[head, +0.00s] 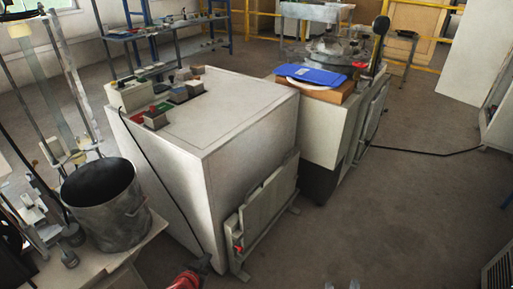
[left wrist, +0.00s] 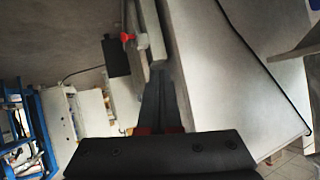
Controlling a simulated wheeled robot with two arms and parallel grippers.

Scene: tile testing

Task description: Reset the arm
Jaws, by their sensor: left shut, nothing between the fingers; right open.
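My left gripper (head: 202,264) shows at the bottom edge of the head view, dark-tipped with a red part behind it. It is in front of the lower front corner of a white cabinet (head: 180,170). In the left wrist view my left gripper (left wrist: 162,90) has its dark fingers together with nothing between them, and the cabinet side fills the right of that view. Only the two pale tips of my right gripper (head: 341,285) show at the bottom edge of the head view, apart and with bare floor around them. The rest of both arms is mostly hidden.
A grey metal bucket (head: 105,205) stands on a bench at the left. A grey panel (head: 265,205) with a red knob leans on the cabinet's right side. A second machine with a blue folder (head: 310,75) stands behind.

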